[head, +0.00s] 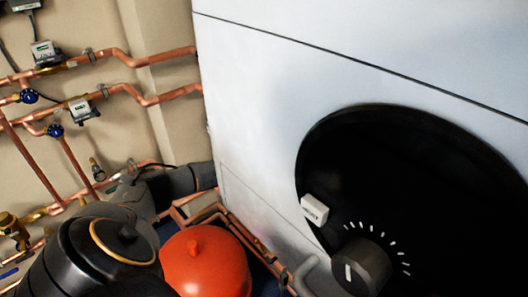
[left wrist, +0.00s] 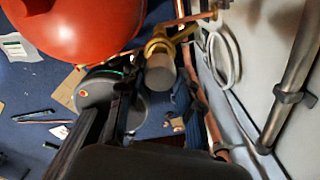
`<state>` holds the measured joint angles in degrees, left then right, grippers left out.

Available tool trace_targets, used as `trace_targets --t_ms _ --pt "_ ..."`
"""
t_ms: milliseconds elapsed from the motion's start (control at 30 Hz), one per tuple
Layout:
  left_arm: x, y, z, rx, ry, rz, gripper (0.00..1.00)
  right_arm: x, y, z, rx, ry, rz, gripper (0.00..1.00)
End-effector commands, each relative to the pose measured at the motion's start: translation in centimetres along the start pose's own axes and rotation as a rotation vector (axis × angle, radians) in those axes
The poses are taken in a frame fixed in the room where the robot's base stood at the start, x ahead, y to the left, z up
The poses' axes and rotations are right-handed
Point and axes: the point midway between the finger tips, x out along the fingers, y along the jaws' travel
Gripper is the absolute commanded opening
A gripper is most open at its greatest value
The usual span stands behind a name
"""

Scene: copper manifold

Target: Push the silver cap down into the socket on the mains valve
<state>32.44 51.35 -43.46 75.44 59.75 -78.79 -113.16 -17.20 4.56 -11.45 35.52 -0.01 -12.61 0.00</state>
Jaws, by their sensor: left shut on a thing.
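My left arm comes in from the lower left of the head view, and its dark gripper (head: 130,172) is small and partly hidden by the arm. In the left wrist view, the gripper (left wrist: 155,98) is shut, with dark fingers around a dull silver-grey cylinder that looks like the silver cap (left wrist: 160,73). A brass collar (left wrist: 158,46) shows right behind the cap; I cannot tell whether the cap is seated. I cannot make out the socket or pick out the mains valve for sure. My right gripper is in neither view.
A red vessel (head: 205,264) stands close by, also in the left wrist view (left wrist: 85,25). The white boiler (head: 255,110) fills the right side. Copper pipes with blue-handled valves (head: 55,130) run along the wall. A white cable loop (left wrist: 225,60) hangs beside the grip.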

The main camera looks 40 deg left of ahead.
Motion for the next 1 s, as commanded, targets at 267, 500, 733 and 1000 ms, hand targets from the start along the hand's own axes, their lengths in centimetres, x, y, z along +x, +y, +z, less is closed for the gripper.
trace_targets --t_ms 267,500,733,1000 --pt "0.9 0.0 0.0 0.0 0.0 0.0 0.03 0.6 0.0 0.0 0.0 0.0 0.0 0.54" --pt "2.1 0.0 0.0 0.0 0.0 0.0 0.03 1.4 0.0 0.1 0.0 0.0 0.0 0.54" --pt "2.8 0.0 0.0 0.0 0.0 0.0 0.03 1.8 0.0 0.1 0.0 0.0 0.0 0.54" --pt "2.8 0.0 0.0 0.0 0.0 0.0 0.03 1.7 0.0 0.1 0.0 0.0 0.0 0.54"
